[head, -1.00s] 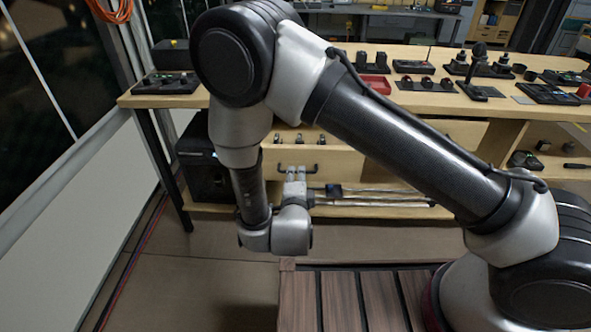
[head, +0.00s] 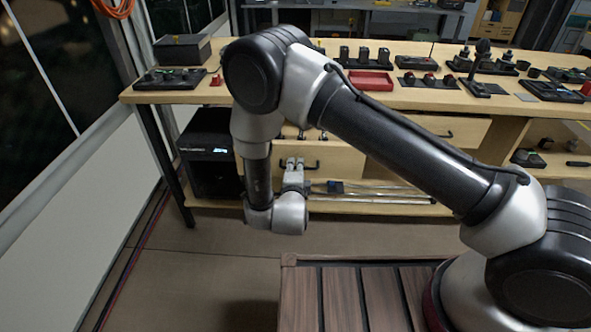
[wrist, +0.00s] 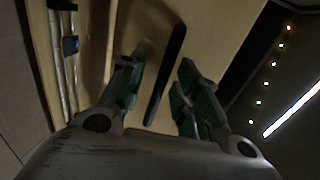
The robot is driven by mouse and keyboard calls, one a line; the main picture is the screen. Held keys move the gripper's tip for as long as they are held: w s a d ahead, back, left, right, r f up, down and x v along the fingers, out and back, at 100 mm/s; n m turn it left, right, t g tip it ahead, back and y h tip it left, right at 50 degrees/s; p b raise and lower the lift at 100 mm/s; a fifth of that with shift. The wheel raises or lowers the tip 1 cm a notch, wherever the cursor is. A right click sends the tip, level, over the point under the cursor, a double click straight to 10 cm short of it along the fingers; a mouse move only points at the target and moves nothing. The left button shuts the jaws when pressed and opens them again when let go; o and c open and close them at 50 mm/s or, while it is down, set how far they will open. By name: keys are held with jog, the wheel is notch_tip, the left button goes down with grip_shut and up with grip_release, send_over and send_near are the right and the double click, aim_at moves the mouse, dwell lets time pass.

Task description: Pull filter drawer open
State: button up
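A light wooden drawer (head: 340,163) sits under the left part of the workbench, with a dark bar handle (head: 313,164) on its front. My gripper (head: 293,165) is at this handle, and the arm partly hides the drawer. In the wrist view the black handle (wrist: 166,74) lies between the two green-padded fingers of my gripper (wrist: 161,68). The fingers are open, with a visible gap on each side of the handle. Small dark items show just above the drawer front; I cannot tell whether it stands slightly open.
The workbench top (head: 225,97) carries a red tray (head: 371,81) and several dark devices. A black box (head: 207,150) stands left of the drawer. Metal rods (head: 380,193) lie on the low shelf. A second drawer (head: 465,137) is to the right. The floor in front is clear.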

grip_shut()
jog(key=f+v, duration=0.1)
jog(key=v, duration=0.5)
jog(key=shift+s+f, duration=0.2)
jog(key=shift+s, duration=0.3)
grip_release()
